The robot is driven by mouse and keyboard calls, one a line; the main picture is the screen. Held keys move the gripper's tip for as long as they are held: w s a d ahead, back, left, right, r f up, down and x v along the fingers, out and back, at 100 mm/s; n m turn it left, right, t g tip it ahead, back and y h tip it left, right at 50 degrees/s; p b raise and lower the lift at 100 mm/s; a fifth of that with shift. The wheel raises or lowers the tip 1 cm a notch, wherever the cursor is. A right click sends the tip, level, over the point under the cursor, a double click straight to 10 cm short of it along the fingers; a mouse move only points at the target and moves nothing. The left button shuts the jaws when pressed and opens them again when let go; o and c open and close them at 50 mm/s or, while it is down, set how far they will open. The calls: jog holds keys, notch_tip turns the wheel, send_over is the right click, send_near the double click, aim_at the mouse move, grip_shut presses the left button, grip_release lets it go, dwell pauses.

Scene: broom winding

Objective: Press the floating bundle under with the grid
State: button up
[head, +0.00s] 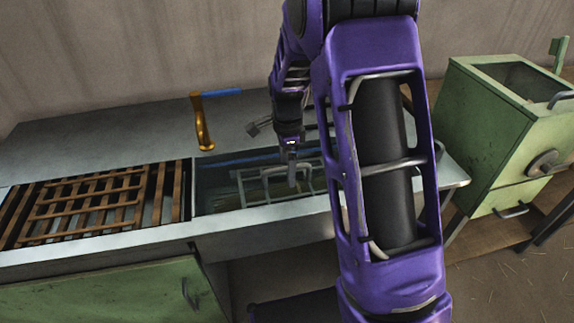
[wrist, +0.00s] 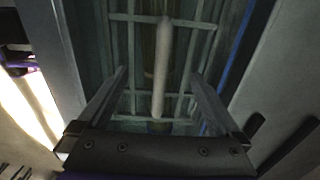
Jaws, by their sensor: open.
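The metal grid (head: 252,174) lies in the sink basin (head: 207,200), its bars showing pale in the head view. In the wrist view, the grid (wrist: 125,92) shows as crossing grey bars with a pale rounded handle bar (wrist: 162,70) above them. My gripper (head: 292,168) is over the right part of the basin. In the wrist view its two fingers (wrist: 158,78) are spread apart, one on each side of the handle bar, with gaps visible. The floating bundle is hard to make out; dull yellowish strands show among the grid bars, and most is hidden.
A slatted wooden rack (head: 95,203) fills the left part of the counter (head: 110,135). A brass tap (head: 203,125) with a blue lever stands behind the basin. A green cabinet (head: 490,125) stands at the right. The basin walls are close around my gripper.

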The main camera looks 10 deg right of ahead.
notch_tip(320, 180, up, 26)
jog(key=p, duration=1)
jog(key=shift+f+p, duration=0.25)
jog(key=shift+p, duration=0.05)
jog(key=shift+w, duration=0.1)
